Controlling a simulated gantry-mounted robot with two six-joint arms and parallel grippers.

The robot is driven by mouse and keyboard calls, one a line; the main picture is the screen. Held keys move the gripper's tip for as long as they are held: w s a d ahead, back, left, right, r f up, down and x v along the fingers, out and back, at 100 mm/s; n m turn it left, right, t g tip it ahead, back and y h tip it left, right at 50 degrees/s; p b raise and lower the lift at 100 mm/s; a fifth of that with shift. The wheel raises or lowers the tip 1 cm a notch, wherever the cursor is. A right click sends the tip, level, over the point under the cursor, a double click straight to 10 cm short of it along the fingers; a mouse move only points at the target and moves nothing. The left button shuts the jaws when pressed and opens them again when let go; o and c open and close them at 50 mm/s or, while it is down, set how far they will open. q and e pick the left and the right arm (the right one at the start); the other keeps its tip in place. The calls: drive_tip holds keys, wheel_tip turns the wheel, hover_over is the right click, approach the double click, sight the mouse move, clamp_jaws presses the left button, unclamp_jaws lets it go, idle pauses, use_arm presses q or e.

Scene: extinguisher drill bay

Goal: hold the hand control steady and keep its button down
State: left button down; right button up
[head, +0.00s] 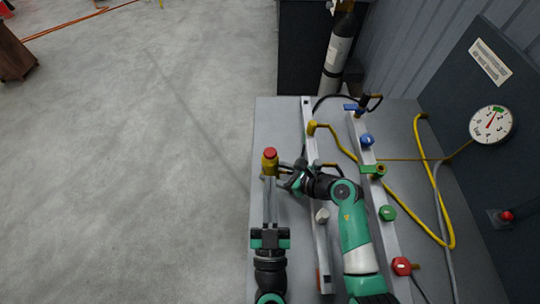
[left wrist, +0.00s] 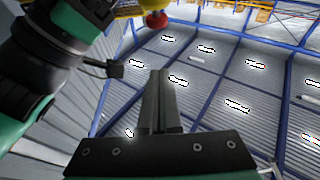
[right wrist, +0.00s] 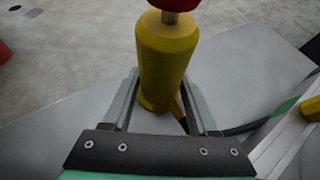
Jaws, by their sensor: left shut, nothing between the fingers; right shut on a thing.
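The hand control is a yellow cylinder (head: 270,165) with a red button (head: 270,153) on top. It stands above the left edge of the grey bench. My right gripper (head: 283,176) is shut around its yellow body; the right wrist view shows the body (right wrist: 165,60) upright between the fingers. A short grey stem shows there between the body and the red button (right wrist: 176,4). My left gripper (head: 269,182) is shut and empty, just in front of the control. In the left wrist view its fingertips (left wrist: 160,75) are apart from the red button (left wrist: 157,19).
The grey bench (head: 278,120) carries a rail with blue, green and red knobs (head: 402,266). A yellow hose (head: 452,215) loops at the right, near a pressure gauge (head: 491,124). A gas cylinder (head: 337,55) stands behind. Open floor lies to the left.

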sight(270, 152)
use_arm(q)
drive_tip(key=x, duration=0.8)
drive_tip(key=shift+w+r, duration=0.1)
drive_tip(key=shift+w, duration=0.15)
drive_tip(key=f, duration=0.3)
drive_tip(key=shift+w, duration=0.4)
drive_tip(key=shift+f, duration=0.4)
